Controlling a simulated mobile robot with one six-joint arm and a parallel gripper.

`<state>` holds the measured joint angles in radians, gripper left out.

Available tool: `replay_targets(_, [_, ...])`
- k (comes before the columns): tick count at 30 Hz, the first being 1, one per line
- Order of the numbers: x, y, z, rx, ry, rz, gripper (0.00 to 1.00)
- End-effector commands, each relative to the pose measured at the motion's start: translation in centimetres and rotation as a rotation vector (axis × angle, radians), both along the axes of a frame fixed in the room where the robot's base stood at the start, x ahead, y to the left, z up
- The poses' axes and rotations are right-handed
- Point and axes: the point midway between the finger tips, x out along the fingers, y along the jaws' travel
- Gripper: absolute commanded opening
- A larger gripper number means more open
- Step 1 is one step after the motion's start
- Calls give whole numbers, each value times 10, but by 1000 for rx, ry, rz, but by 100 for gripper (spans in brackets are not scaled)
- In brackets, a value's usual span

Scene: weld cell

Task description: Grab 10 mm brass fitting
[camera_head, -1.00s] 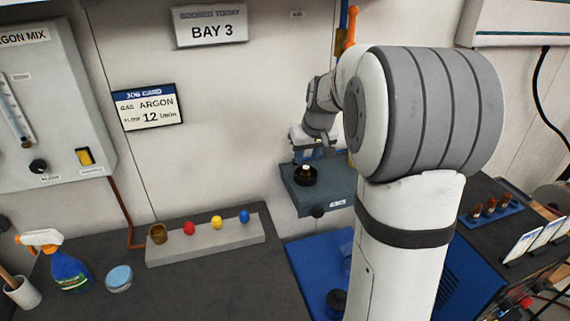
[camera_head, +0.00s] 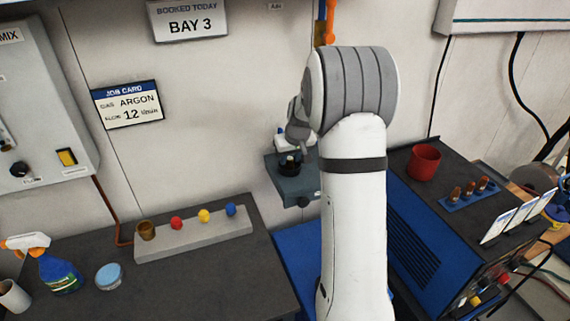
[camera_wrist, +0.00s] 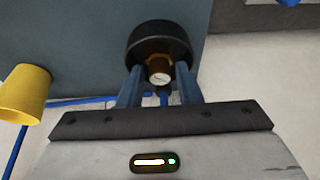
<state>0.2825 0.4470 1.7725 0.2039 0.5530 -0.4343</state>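A brass fitting (camera_wrist: 159,72) with a pale labelled end stands in a round black holder (camera_wrist: 158,38) in the wrist view. The label is too small to read. In the head view the holder (camera_head: 289,169) sits on a small grey-blue shelf (camera_head: 294,188) at the wall. My gripper (camera_wrist: 159,72) is open, its two fingers at either side of the fitting with gaps visible. I cannot tell how deep the fingertips reach along it. In the head view my arm hides most of the gripper.
A yellow cup (camera_wrist: 22,94) is at the left in the wrist view. A red cup (camera_head: 424,162) and a blue rack of brass-coloured tips (camera_head: 468,191) stand on the dark top at right. A grey block (camera_head: 195,238) holds coloured pieces at left. The wall is close behind the shelf.

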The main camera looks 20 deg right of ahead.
Motion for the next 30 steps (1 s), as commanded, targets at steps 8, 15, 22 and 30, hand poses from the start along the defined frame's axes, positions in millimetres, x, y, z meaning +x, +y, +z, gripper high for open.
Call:
replay_targets(8, [0, 0, 0, 0, 0, 0, 23])
replay_targets(15, [0, -1, 0, -1, 0, -1, 3])
replay_targets(22, [-1, -1, 0, -1, 0, -1, 0])
replay_targets(30, [0, -2, 22, -2, -5, 0, 0])
